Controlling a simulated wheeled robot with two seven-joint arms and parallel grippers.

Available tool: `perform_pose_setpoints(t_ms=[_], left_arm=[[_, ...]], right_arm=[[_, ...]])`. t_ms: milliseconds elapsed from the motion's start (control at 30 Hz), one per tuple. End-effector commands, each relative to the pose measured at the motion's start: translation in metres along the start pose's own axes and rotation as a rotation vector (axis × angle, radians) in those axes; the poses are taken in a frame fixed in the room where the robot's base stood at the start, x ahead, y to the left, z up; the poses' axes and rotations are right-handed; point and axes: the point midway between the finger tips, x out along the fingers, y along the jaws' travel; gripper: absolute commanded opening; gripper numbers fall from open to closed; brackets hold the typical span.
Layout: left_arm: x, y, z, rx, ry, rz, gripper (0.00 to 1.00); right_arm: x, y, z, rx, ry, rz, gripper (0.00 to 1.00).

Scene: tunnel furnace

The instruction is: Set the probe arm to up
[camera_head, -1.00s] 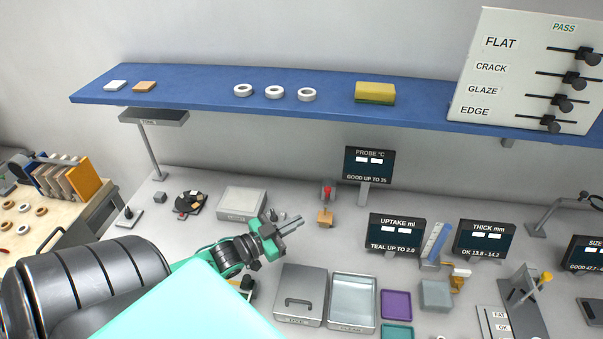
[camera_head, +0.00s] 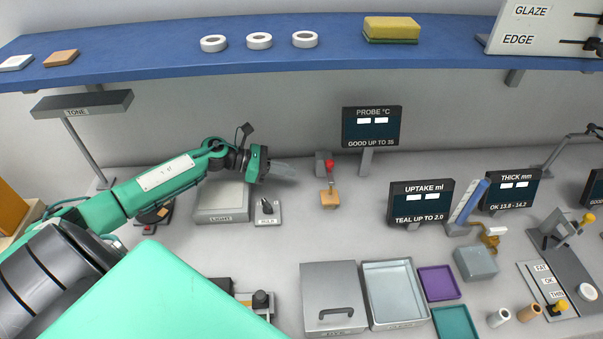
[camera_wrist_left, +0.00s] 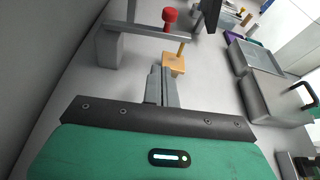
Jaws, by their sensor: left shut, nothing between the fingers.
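The probe stand has a grey post (camera_head: 320,165) with a red knob (camera_head: 330,166) beside it and a small orange-tan block (camera_head: 330,198) below. In the left wrist view the probe arm (camera_wrist_left: 150,34) is a grey bar running across from the grey post (camera_wrist_left: 107,50), with the red knob (camera_wrist_left: 170,15) by it and the block (camera_wrist_left: 174,64) under its far end. My left gripper (camera_head: 288,172) is shut and empty, just left of the stand. Its fingertips (camera_wrist_left: 159,72) point toward the bar and block, and contact cannot be told. My right gripper is not in view.
The PROBE display (camera_head: 371,127) stands behind right of the stand. The blue shelf (camera_head: 200,64) overhangs the back. A LIGHT box (camera_head: 222,205) and a small knob unit (camera_head: 267,211) lie below my left gripper. Bench space in front of the stand is clear.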

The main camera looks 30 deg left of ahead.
Motion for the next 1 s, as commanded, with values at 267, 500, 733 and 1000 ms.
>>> perform_pose_setpoints(t_ms=[267, 500, 733, 1000], left_arm=[[0.042, -0.001, 0.006, -0.005, -0.006, 0.0, 0.0], [0.079, -0.001, 0.004, -0.007, -0.005, 0.0, 0.0], [0.094, 0.0, 0.002, -0.006, -0.003, 0.001, 0.0], [0.096, -0.001, 0.001, -0.006, -0.003, 0.001, 0.0]], right_arm=[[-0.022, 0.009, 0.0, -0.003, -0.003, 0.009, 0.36], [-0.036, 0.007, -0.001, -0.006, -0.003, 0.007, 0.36], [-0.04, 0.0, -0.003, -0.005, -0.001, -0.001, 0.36], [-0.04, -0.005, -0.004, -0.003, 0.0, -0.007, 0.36]])
